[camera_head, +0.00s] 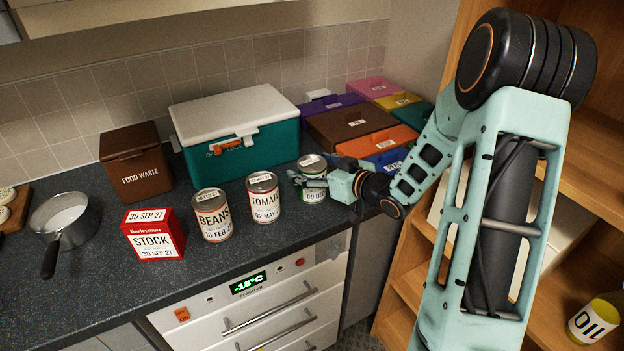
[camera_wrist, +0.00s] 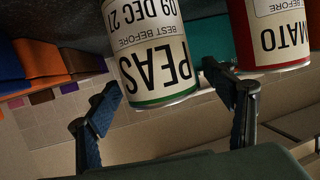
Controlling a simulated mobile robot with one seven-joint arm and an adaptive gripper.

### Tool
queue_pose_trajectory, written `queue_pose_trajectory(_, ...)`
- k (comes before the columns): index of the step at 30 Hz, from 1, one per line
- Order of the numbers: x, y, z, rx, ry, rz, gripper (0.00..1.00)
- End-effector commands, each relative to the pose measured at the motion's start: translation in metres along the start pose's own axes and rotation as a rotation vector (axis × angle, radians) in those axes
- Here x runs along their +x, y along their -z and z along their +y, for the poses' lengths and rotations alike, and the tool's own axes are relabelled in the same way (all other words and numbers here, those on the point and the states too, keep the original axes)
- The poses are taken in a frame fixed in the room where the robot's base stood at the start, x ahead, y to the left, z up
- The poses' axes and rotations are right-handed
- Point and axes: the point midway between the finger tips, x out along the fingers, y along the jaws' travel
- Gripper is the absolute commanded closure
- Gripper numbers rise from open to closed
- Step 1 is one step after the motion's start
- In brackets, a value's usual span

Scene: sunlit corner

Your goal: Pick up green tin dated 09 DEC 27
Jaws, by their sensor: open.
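The green-banded tin (camera_head: 313,170) stands upright on the dark counter, at the right end of the row of tins. In the wrist view the tin (camera_wrist: 158,60) appears upside down, reading PEAS, BEST BEFORE 09 DEC 27. My gripper (camera_head: 322,182) is at the tin's right front side in the head view and partly covers it.
Further left are the beans tin (camera_head: 213,217) and red stock box (camera_head: 152,236). A teal box (camera_head: 240,150) and coloured boxes (camera_head: 350,125) stand behind.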

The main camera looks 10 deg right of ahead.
Motion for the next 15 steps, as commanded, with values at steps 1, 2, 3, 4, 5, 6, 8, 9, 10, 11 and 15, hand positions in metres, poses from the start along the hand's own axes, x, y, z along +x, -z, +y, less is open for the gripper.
queue_pose_trajectory(1,0.0007,-0.0001,0.0000,0.000,0.000,0.000,0.25)
queue_pose_trajectory(2,0.0007,-0.0001,0.0000,0.000,0.000,0.000,0.25)
queue_pose_trajectory(3,0.0006,-0.0001,0.0000,0.000,0.000,0.000,0.25)
queue_pose_trajectory(4,0.0005,-0.0001,-0.0001,0.000,0.000,0.000,0.25)
queue_pose_trajectory(5,0.0005,-0.0001,-0.0001,0.000,0.000,0.000,0.25)
queue_pose_trajectory(6,0.0004,-0.0001,-0.0001,0.000,0.000,0.000,0.27)
queue_pose_trajectory(8,0.0004,-0.0001,-0.0002,0.000,0.000,0.000,0.33)
queue_pose_trajectory(9,0.0003,-0.0001,-0.0002,0.000,0.000,0.000,0.38)
queue_pose_trajectory(10,0.0003,-0.0001,-0.0002,0.000,0.000,0.000,0.41)
queue_pose_trajectory(11,0.0003,-0.0001,-0.0002,0.001,0.000,0.000,0.44)
queue_pose_trajectory(15,0.0002,-0.0001,-0.0002,0.001,0.000,0.000,0.60)
